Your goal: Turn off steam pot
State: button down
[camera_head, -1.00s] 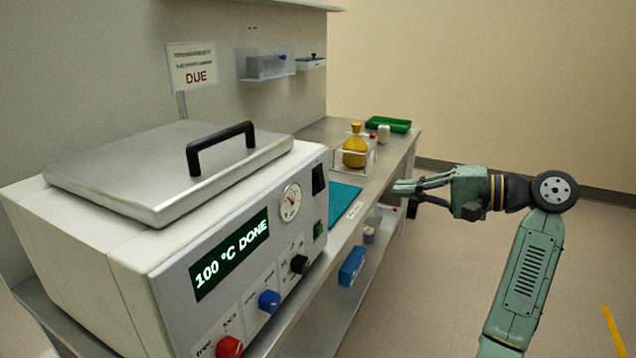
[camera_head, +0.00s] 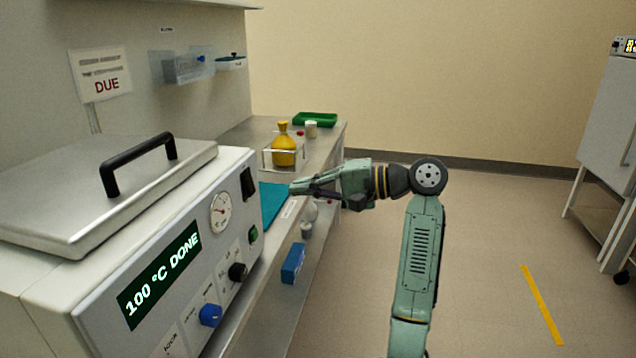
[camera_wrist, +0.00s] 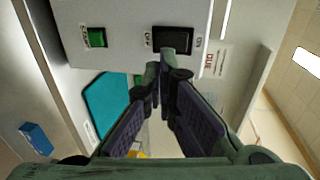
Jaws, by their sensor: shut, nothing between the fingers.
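The steam pot (camera_head: 215,165) is a white box at the left of the head view, with a flat metal lid (camera_head: 60,185) and a black handle. Its display (camera_head: 160,272) reads "100 °C DONE". A black rocker switch (camera_head: 248,182) sits at the panel's upper right; in the wrist view the switch (camera_wrist: 173,39) has OFF and ON labels beside it. A green switch (camera_head: 253,234) is below it and also shows in the wrist view (camera_wrist: 96,37). My gripper (camera_head: 292,188) is shut and empty, to the right of the panel. In the wrist view its fingertips (camera_wrist: 166,76) appear just short of the black switch; contact cannot be told.
A teal mat (camera_head: 273,200) lies behind my fingertips. A blue box (camera_head: 292,263) is on the lower shelf.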

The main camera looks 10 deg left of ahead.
aim_at(254, 191)
jog(key=a, duration=0.2)
jog(key=a+f+p, duration=0.1)
jog(key=a, duration=0.2)
jog(key=a+p, duration=0.1)
jog(key=a, duration=0.2)
jog(key=shift+w+f, duration=0.15)
jog(key=shift+f, duration=0.1)
jog(key=shift+a+f+y+b, duration=0.6)
jog(key=shift+y, duration=0.1)
jog(key=shift+d+r, duration=0.15)
jog(key=shift+r, duration=0.25)
